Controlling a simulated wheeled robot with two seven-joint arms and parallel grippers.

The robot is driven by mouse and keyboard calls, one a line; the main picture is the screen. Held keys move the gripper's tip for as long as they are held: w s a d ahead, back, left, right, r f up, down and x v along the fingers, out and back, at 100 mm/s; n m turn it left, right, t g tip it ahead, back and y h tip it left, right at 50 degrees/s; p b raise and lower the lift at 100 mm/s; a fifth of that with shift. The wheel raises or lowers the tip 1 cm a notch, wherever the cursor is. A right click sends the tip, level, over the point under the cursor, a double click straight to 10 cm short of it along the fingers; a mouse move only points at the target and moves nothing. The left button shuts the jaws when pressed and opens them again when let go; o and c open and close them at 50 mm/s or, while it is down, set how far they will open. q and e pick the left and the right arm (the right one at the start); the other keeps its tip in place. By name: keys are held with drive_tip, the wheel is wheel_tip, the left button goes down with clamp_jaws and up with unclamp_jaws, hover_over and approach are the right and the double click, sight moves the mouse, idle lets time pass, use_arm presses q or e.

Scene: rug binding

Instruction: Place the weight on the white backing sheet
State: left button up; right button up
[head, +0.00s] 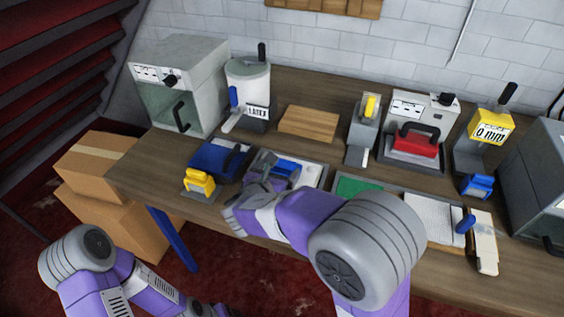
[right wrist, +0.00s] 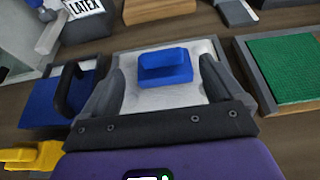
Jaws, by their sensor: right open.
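A blue block (right wrist: 165,68), which looks like the weight, rests on a white sheet (right wrist: 200,90) in a shallow grey-rimmed tray. In the head view the blue block (head: 286,167) shows just beyond my right gripper (head: 268,181), which partly hides the tray. In the right wrist view my right gripper (right wrist: 160,82) is open, with one finger to each side of the block in the picture and gaps between. I cannot tell its height above the sheet. My left arm is at the lower left; its gripper does not show.
Left of the tray are a blue pad with a black handle (head: 222,157) and a yellow tool (head: 199,182). Right of it are a green mat (head: 358,189) and a white textured sheet (head: 428,215). A wooden block (head: 309,123) and the latex container (head: 248,95) stand behind.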

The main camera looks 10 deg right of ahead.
drive_tip(key=p+v, duration=0.1)
drive_tip(key=v, duration=0.6)
idle(0.3)
